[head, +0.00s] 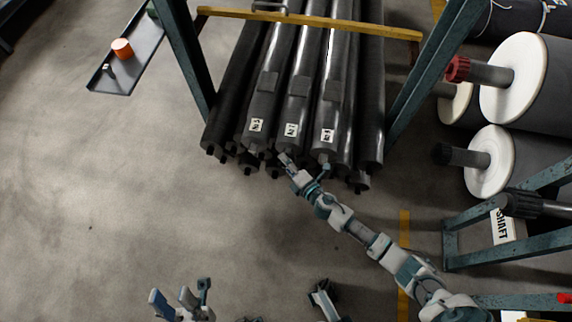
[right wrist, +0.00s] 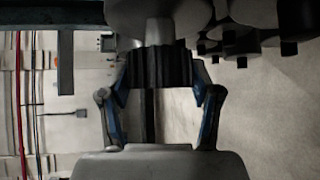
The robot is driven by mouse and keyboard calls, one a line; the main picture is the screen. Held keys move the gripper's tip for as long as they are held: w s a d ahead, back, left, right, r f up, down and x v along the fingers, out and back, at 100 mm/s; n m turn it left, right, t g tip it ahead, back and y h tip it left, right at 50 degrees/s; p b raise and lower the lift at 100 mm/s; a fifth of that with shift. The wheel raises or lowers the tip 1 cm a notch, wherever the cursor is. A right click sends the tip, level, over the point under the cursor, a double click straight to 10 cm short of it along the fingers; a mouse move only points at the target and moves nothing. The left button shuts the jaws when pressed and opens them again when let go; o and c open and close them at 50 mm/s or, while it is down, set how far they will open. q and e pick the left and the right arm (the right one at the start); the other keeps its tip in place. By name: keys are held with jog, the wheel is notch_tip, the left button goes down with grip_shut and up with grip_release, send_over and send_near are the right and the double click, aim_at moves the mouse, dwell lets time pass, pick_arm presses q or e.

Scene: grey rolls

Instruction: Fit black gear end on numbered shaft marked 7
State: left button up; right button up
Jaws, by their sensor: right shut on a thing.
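Several dark grey shafts lie side by side in a rack. Three carry white number tags: the left shaft (head: 266,80), the middle shaft (head: 299,85) and the right shaft (head: 334,88). The digits are too small to read surely. My right gripper (head: 285,159) is at the near end of the middle shaft. In the right wrist view, my right gripper (right wrist: 160,85) is shut on a black ribbed gear end (right wrist: 160,65). The gear end is against a pale shaft stub (right wrist: 160,32); how far it is seated is hidden. My left gripper (head: 182,300) is open and empty, low over the floor.
Teal rack posts (head: 187,55) flank the shafts, with a yellow bar (head: 380,31) across them. Large rolls with white discs (head: 515,78) stand at right. A grey tray (head: 127,72) with an orange cylinder (head: 122,48) is at upper left. The floor at left is clear.

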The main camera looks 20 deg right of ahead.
jog(key=shift+w+d, duration=0.6)
jog(key=shift+w, duration=0.3)
jog(key=shift+w+d+r, duration=0.1)
jog(key=shift+w+d, duration=0.1)
jog(key=shift+w, duration=0.1)
jog(key=o, duration=1.5)
jog(key=shift+o, duration=0.2)
jog(key=shift+s+d, duration=0.1)
jog(key=shift+s, duration=0.2)
jog(key=v, duration=1.1)
jog(key=shift+s, duration=0.15)
